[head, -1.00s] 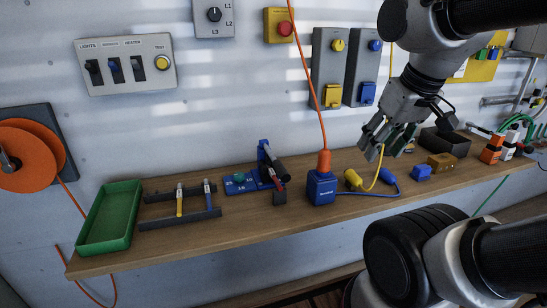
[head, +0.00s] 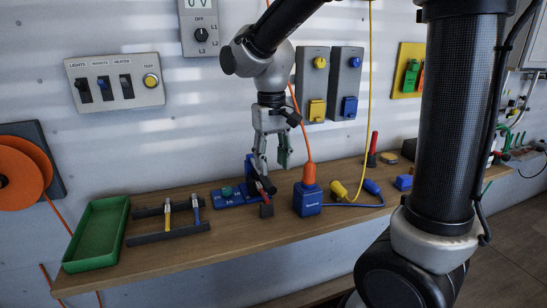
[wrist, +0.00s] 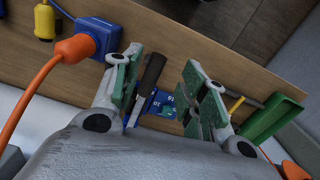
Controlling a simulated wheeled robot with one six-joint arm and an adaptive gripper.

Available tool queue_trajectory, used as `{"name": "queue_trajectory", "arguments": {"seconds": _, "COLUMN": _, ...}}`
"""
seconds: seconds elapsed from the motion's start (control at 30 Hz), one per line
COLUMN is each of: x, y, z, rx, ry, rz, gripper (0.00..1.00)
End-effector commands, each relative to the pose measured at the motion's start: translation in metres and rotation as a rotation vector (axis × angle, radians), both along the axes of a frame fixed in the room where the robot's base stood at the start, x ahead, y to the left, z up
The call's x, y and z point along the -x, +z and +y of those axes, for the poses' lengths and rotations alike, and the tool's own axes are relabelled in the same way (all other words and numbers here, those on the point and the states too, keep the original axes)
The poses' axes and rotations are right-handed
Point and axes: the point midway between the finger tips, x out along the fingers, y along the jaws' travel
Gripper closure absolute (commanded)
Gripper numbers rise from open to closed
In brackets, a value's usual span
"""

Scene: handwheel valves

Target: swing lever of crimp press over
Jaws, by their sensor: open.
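The crimp press (head: 249,170) stands on the workbench, with a blue upright and a blue base plate. Its lever (head: 267,186) has a thick black grip with some red beside it. My gripper (head: 272,160) is open and points down just above the press, hiding part of it. In the wrist view, the black lever grip (wrist: 152,70) shows between the spread green-padded fingers of my gripper (wrist: 162,62), closer to the left finger. I cannot tell whether that finger touches it. The blue base plate (wrist: 160,105) shows below the grip, partly hidden.
A blue box (head: 307,199) with an orange plug and cord stands close right of the press. Left are a rack with two tools (head: 168,228) and a green tray (head: 97,233). Yellow (head: 338,190) and blue connectors lie further right. A switch panel (head: 115,82) hangs on the wall.

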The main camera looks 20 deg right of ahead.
Motion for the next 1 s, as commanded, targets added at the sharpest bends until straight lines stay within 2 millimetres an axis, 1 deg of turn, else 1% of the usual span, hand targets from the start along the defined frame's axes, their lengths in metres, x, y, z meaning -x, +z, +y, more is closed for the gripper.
{"name": "queue_trajectory", "arguments": {"seconds": 0.03, "x": -0.008, "y": 0.011, "z": 0.002, "rx": -0.009, "ry": -0.048, "rz": -0.024, "gripper": 0.57}}
{"name": "queue_trajectory", "arguments": {"seconds": 0.07, "x": -0.008, "y": 0.011, "z": 0.002, "rx": -0.009, "ry": -0.071, "rz": -0.024, "gripper": 0.57}}
{"name": "queue_trajectory", "arguments": {"seconds": 0.13, "x": -0.006, "y": 0.009, "z": 0.001, "rx": -0.006, "ry": -0.102, "rz": -0.019, "gripper": 0.57}}
{"name": "queue_trajectory", "arguments": {"seconds": 0.27, "x": -0.006, "y": 0.002, "z": 0.001, "rx": -0.006, "ry": -0.109, "rz": -0.018, "gripper": 0.57}}
{"name": "queue_trajectory", "arguments": {"seconds": 0.47, "x": -0.005, "y": -0.019, "z": 0.0, "rx": -0.005, "ry": -0.108, "rz": -0.016, "gripper": 0.57}}
{"name": "queue_trajectory", "arguments": {"seconds": 0.93, "x": -0.005, "y": -0.076, "z": 0.0, "rx": -0.005, "ry": -0.107, "rz": -0.016, "gripper": 0.57}}
{"name": "queue_trajectory", "arguments": {"seconds": 0.97, "x": -0.005, "y": -0.08, "z": 0.0, "rx": -0.005, "ry": -0.107, "rz": -0.017, "gripper": 0.57}}
{"name": "queue_trajectory", "arguments": {"seconds": 1.0, "x": -0.005, "y": -0.077, "z": 0.0, "rx": -0.006, "ry": -0.107, "rz": -0.02, "gripper": 0.57}}
